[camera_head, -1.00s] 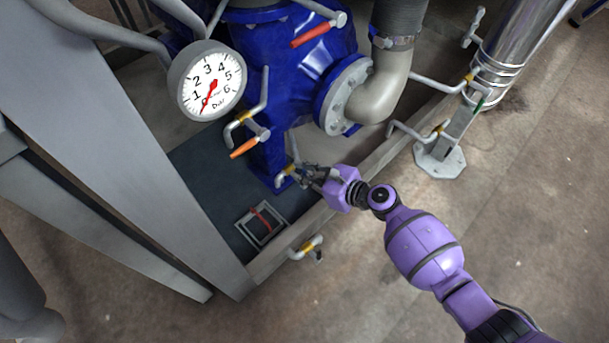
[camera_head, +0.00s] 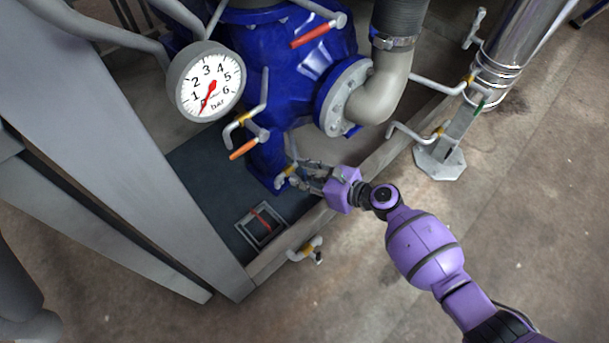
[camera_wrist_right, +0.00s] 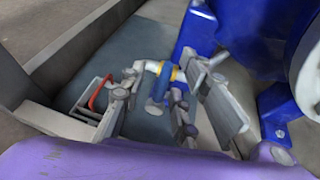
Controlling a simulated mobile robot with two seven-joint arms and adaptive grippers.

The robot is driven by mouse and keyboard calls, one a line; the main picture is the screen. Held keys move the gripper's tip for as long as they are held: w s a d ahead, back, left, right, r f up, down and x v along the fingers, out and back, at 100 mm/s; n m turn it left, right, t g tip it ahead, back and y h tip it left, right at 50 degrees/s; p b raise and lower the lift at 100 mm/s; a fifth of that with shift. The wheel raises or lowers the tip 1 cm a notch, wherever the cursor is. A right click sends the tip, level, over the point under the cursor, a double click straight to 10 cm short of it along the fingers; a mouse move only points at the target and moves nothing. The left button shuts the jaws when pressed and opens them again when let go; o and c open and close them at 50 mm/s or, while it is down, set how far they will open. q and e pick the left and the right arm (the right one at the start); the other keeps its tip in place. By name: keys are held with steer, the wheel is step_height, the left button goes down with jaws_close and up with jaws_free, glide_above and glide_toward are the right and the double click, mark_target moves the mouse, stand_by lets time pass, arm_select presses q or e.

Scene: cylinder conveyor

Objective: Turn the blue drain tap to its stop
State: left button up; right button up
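The blue drain tap (camera_wrist_right: 158,88) shows in the right wrist view as a short blue handle below a white pipe with a yellow ring. In the head view the drain pipe with its yellow ring (camera_head: 288,171) is at the foot of the blue casing, and the handle is mostly hidden by my fingers. My right gripper (camera_wrist_right: 167,88) is open, with one finger on each side of the blue handle. It also shows in the head view (camera_head: 305,177), beside the tap. I cannot tell whether either finger touches the handle. My left gripper is not in view.
A blue pump casing (camera_head: 300,80) with a pressure gauge (camera_head: 211,84) stands behind. Orange-handled taps (camera_head: 244,149) and (camera_head: 310,36) are above. A floor frame with a red bar (camera_head: 262,225) and a kerb tap (camera_head: 306,249) are near. Open floor lies right.

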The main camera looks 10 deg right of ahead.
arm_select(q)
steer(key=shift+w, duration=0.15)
arm_select(e)
steer(key=v, duration=1.2)
